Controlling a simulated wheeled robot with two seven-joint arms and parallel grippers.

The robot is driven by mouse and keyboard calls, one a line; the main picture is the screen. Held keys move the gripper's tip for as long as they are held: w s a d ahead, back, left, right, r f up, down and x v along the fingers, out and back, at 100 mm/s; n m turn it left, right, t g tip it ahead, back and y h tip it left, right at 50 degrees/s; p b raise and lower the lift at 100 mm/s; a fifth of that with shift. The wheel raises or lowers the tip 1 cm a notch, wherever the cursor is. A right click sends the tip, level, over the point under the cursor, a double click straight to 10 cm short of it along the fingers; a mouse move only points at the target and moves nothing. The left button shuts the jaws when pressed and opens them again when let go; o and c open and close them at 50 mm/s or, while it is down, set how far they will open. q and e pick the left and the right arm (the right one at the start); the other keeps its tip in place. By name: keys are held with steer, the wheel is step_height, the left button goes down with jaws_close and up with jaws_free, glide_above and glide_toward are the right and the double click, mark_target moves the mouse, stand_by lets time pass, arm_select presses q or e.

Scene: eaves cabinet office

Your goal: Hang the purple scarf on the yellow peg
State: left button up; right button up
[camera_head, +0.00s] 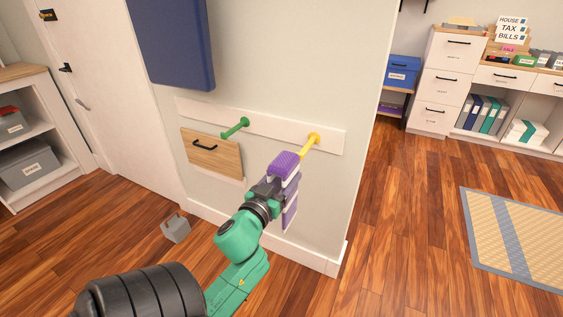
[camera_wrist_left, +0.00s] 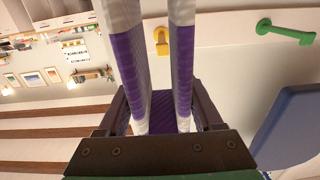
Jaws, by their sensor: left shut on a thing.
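The purple scarf (camera_head: 285,164), with white bands, is folded over in my left gripper (camera_head: 272,184). Its ends hang down in the head view. In the left wrist view the scarf (camera_wrist_left: 131,62) shows as two strips running away from the fingers (camera_wrist_left: 162,112), which are shut on it. The yellow peg (camera_head: 310,143) sticks out of a white wall board, just above and right of the scarf. The peg also shows in the left wrist view (camera_wrist_left: 182,46), partly hidden behind a strip. Scarf and peg look apart, though the exact gap is hard to tell. My right gripper is out of view.
A green peg (camera_head: 236,128) is left of the yellow one on the white board (camera_head: 270,124). A wooden panel with a black handle (camera_head: 213,155) is below it. A blue panel (camera_head: 174,40) is above. A grey weight-like object (camera_head: 175,229) stands on the floor.

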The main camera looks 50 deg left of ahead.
arm_select(q)
glide_toward(303, 151)
steer(key=x, duration=0.4)
steer(key=b+x, duration=0.1)
steer(key=x, duration=0.3)
steer(key=shift+b, duration=0.3)
steer(key=shift+x, duration=0.9)
steer(key=shift+w+a+f+b, duration=0.15)
steer(key=shift+w+b, duration=0.05)
steer(key=shift+b, duration=0.2)
steer(key=shift+f+b, duration=0.6)
steer(key=shift+f, duration=0.15)
steer(key=shift+s+f, duration=0.1)
steer(key=shift+f, duration=0.25)
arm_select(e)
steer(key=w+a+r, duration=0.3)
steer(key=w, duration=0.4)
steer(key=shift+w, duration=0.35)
